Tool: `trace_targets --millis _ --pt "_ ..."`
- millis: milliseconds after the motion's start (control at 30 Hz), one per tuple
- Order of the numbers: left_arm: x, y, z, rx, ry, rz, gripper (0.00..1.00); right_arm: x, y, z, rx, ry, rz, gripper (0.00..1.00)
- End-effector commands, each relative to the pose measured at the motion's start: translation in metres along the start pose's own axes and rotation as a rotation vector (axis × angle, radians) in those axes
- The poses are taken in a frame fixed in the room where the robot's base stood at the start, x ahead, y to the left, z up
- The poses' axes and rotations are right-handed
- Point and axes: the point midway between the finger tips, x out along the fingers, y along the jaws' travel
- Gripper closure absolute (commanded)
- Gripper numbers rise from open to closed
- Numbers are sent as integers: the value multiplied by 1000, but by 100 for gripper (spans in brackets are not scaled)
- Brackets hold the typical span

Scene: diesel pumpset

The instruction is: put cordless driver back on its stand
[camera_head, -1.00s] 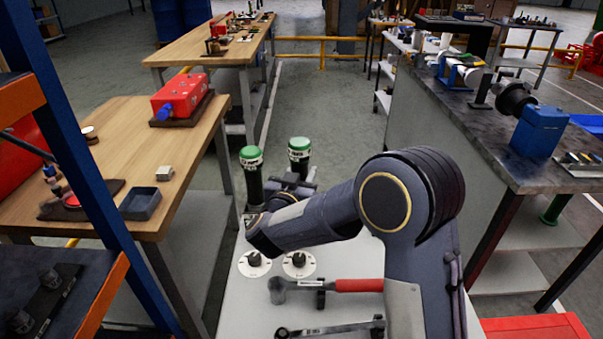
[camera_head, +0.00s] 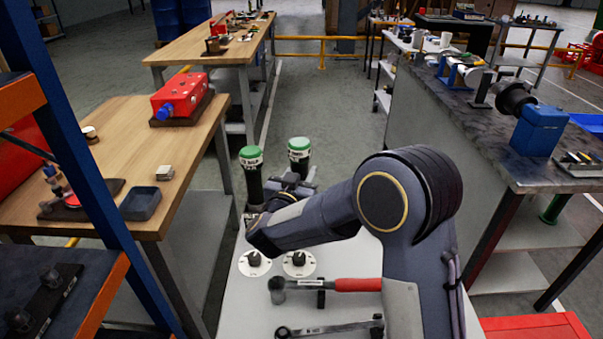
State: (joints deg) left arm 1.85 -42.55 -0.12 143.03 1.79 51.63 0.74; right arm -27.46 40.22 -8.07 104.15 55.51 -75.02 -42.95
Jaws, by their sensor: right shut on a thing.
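Two upright black tools with green tops and white labelled bands stand side by side past my right wrist. The left one (camera_head: 251,168) and the right one (camera_head: 299,154) look alike, and either could be the cordless driver. My right gripper (camera_head: 291,187) is among their lower parts, shut on one of them; which one is hard to tell. No stand is clearly recognisable. My left gripper is out of view.
The pale bench (camera_head: 236,310) carries two white discs with black knobs (camera_head: 299,262), a red-handled hammer-like tool (camera_head: 352,285) and a wrench (camera_head: 318,329). A blue-and-orange rack (camera_head: 85,190) stands at left.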

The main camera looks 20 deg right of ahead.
Motion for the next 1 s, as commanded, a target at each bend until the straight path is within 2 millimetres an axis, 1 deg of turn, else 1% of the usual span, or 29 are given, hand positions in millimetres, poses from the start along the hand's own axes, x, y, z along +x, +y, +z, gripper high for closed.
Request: trace_targets --millis 1000 --pt "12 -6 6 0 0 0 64 0 0 18 1 4 0 100"
